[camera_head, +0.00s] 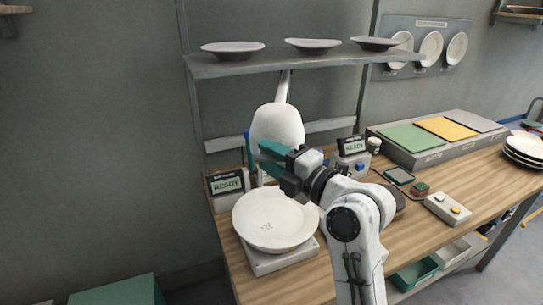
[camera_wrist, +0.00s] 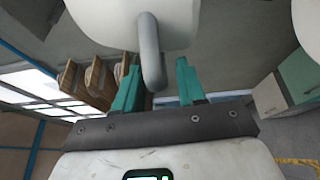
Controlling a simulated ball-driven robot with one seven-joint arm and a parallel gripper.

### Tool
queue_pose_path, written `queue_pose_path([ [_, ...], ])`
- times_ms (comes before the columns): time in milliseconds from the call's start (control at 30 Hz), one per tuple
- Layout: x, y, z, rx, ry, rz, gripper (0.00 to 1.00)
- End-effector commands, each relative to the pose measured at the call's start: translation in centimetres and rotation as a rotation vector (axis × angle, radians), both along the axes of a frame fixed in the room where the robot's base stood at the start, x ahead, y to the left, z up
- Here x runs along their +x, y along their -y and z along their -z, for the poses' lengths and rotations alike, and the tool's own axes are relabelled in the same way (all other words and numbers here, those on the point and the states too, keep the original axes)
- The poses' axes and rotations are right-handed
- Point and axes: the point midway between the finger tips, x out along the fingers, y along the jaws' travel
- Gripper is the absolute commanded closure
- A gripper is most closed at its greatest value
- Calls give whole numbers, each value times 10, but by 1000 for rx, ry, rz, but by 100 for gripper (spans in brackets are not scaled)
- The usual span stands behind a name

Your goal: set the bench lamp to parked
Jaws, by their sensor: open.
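The bench lamp has a white, rounded head (camera_head: 277,124) that hangs below the shelf on a pale arm (camera_head: 283,86). My gripper (camera_head: 262,150), with teal fingers, is at the lower front of the lamp head and partly covers it. In the wrist view the white lamp head (camera_wrist: 110,22) fills the top. A grey curved handle (camera_wrist: 150,50) comes down from it. My open gripper (camera_wrist: 158,78) has one finger on each side of the handle's lower end, with the handle closer to the left finger. I cannot tell whether they touch.
A white plate (camera_head: 272,218) lies on a low stand below my gripper. Two READY displays (camera_head: 226,187) (camera_head: 352,147) stand on the bench. A shelf (camera_head: 310,62) with several plates is above. A control box (camera_head: 447,208) and coloured pads (camera_head: 413,137) are to the right.

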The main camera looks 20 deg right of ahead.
Motion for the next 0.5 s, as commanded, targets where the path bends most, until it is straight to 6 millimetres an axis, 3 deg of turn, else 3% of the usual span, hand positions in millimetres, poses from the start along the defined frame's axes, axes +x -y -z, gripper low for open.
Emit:
queue_pose_path([
  [133,0,0,0,0,0,0,62],
  [500,0,0,1,0,-1,-1,97],
])
